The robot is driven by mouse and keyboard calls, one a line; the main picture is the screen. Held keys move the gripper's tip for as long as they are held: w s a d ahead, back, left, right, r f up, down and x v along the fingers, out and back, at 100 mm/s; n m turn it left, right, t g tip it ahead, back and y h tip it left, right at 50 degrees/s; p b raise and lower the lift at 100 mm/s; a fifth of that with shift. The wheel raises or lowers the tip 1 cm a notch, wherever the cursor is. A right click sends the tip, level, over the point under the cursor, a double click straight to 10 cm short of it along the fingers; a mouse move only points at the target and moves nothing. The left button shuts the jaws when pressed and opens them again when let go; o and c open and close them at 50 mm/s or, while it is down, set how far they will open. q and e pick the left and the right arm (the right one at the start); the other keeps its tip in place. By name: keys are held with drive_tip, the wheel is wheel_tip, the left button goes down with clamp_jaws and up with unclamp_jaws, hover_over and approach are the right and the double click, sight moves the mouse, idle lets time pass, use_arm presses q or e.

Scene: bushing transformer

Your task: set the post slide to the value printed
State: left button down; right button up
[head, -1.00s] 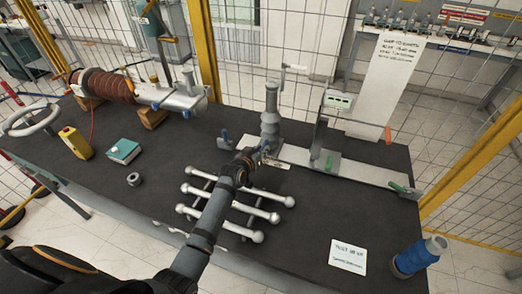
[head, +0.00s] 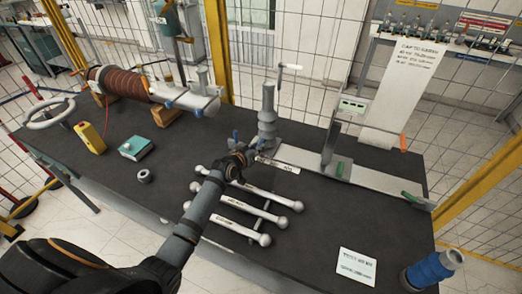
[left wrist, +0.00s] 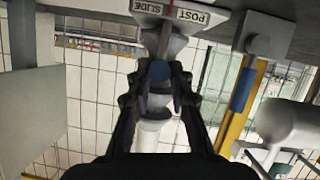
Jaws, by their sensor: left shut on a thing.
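The grey ribbed post (head: 268,112) stands upright at the left end of a flat grey rail (head: 375,180). My left gripper (head: 250,158) is low at the front of the post's foot, shut on a small blue knob. In the left wrist view the blue round knob (left wrist: 160,71) sits between the fingers. A plate reading POST SLIDE (left wrist: 180,13) shows upside down above it. The fingers hide part of the knob, and I cannot read a scale. A white card (head: 356,267) and a hanging sheet (head: 405,90) carry print too small to read surely. My right gripper is not in view.
Several labelled rods with ball ends (head: 245,212) lie just in front of the post, close to my left arm. An upright with a small display (head: 352,106) stands on the rail. A blue spool (head: 430,270) is at the right front corner.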

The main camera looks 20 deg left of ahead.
use_arm(q)
drive_tip(key=c, duration=1.2)
unclamp_jaws()
drive_tip(key=shift+d, duration=0.1)
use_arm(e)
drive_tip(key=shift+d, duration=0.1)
use_arm(q)
drive_tip(key=v, duration=1.2)
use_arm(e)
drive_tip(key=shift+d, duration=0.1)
use_arm(q)
drive_tip(key=shift+f, duration=0.1)
